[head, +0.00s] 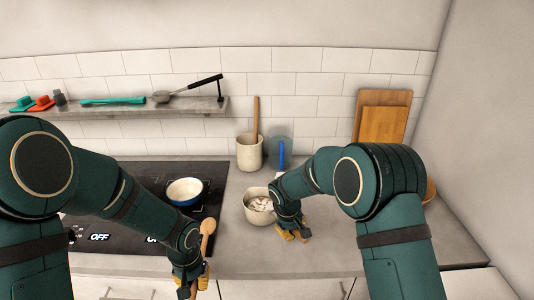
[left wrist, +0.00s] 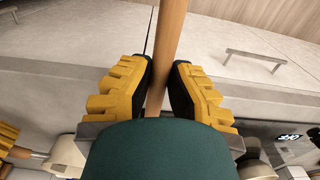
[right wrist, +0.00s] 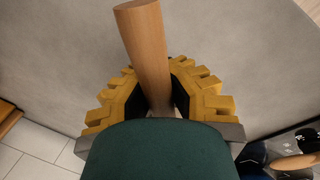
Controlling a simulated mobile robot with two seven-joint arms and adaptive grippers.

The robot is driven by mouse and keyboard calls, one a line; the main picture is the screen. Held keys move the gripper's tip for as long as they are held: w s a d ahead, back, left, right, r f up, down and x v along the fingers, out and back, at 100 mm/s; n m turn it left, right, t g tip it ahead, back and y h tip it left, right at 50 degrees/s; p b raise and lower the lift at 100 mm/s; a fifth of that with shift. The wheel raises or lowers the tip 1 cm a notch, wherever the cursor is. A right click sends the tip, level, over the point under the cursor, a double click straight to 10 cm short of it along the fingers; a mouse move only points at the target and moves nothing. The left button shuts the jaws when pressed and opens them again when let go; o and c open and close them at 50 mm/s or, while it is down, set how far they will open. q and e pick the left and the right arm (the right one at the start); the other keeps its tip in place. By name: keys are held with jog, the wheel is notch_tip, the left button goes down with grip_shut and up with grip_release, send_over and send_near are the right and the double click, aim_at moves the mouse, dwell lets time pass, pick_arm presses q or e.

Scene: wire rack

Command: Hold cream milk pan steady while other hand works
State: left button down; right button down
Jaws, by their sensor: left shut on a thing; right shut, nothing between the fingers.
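The cream milk pan (head: 248,210) stands on the grey counter right of the hob, with pale lumps inside. My right gripper (head: 292,236) is low at the pan's right front. In the right wrist view a wooden handle (right wrist: 148,50) lines up with the closed fingers (right wrist: 160,100); I cannot tell that they grip it. My left gripper (head: 193,281) is shut on a wooden spoon (head: 208,226), held upright with its bowl up, in front of the counter edge. The spoon's shaft (left wrist: 168,45) runs between the fingers (left wrist: 160,88) in the left wrist view.
A blue pan with a pale inside (head: 184,191) sits on the black hob (head: 145,172). Cutting boards (head: 383,122) lean at the back right. A shelf (head: 150,108) holds utensils.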

dwell(0.7)
pick_arm(q)
jog(key=w+d+r+n+t+h, duration=0.3)
jog(key=w+d+r+n+t, duration=0.2)
jog(key=w+r+n, duration=0.4)
jog(key=w+d+r+n+t+h, duration=0.3)
jog(key=w+d+r+n+t, duration=0.2)
jog(key=w+r+n, duration=0.4)
jog(key=w+d+r+n+t+h, duration=0.3)
jog(key=w+d+r+n+t, duration=0.2)
jog(key=w+r+n, duration=0.5)
jog(key=shift+w+d+n+t, duration=0.3)
jog(key=shift+d+n, duration=0.25)
jog(key=shift+n, duration=0.45)
jog(key=shift+s, duration=0.1)
notch_tip(320, 180, down, 10)
jog(key=shift+r, duration=0.15)
